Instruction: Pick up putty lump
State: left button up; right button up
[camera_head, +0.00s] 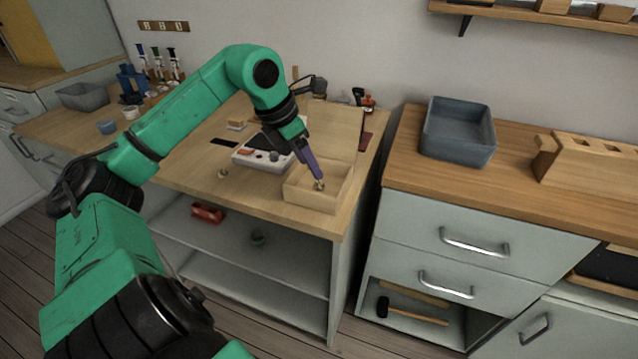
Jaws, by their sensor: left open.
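A small yellowish lump (320,186), which looks like the putty lump, sits in the light wooden open box (304,199) near the front right edge of the workbench. My left gripper (318,180) reaches down into the box with its purple-grey fingers. Its tips are at the lump and partly cover it. The gripper is open; I cannot tell whether the fingers touch the lump. My right gripper is not in view.
A white device (262,157) stands just left of the box. A small round thing (222,173) lies on the bench further left. A grey bin (458,132) and a slotted wooden block (590,163) stand on the right counter, beyond a gap.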

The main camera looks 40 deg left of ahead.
aim_at(319, 183)
pick_arm(q)
jog(key=x, duration=0.2)
jog(key=d+p+x, duration=0.1)
jog(key=x, duration=0.2)
jog(key=shift+s, duration=0.25)
jog(key=shift+w+a+f, duration=0.1)
jog(key=shift+a+f, duration=0.05)
grip_shut()
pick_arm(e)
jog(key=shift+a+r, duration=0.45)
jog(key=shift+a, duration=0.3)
